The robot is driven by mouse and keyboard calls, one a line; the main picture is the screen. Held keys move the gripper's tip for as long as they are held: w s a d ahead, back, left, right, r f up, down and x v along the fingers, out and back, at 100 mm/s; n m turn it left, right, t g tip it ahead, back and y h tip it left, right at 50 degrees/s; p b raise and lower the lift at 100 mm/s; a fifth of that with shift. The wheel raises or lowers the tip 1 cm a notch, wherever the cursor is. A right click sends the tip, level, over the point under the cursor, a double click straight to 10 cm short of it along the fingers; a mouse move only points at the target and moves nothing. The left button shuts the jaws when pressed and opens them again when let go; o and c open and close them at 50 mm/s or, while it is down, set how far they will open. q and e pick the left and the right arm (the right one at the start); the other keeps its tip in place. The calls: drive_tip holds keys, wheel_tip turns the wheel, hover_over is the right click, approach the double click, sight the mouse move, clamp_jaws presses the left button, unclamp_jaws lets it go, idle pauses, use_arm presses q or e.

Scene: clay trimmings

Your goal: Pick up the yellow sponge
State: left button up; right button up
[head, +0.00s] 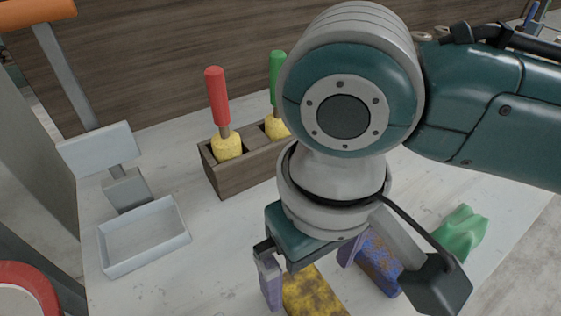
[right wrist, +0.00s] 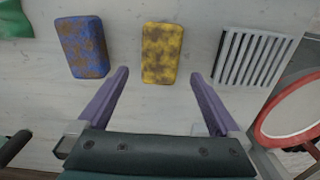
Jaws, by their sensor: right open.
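The yellow sponge (head: 312,293), stained with brown patches, lies on the pale table at the bottom of the head view, partly hidden by my right gripper. In the right wrist view the yellow sponge (right wrist: 162,53) lies ahead of the fingertips, roughly centred between them. My right gripper (right wrist: 158,72) is open and empty, its two purple fingers spread wider than the sponge and apart from it. In the head view the right gripper (head: 308,275) hangs above the table by the sponge. My left gripper is not in view.
A blue sponge with brown stains (right wrist: 82,46) lies left of the yellow one in the wrist view. A white slatted rack (right wrist: 254,56) lies to its right. A green cloth (head: 461,233), a wooden block (head: 233,174) with red- and green-handled tools and a grey tray (head: 145,237) stand around.

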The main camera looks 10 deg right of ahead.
sight(309, 293)
wheel_tip(309, 293, down, 6)
drive_tip(key=shift+s+b, duration=0.15)
drive_tip(key=shift+b, duration=0.4)
drive_tip(key=shift+c, duration=0.2)
drive_tip(key=c, duration=1.3)
wheel_tip(309, 293, up, 20)
drive_tip(key=p, duration=0.4)
drive_tip(key=shift+r+p, duration=0.1)
drive_tip(key=shift+p, duration=0.3)
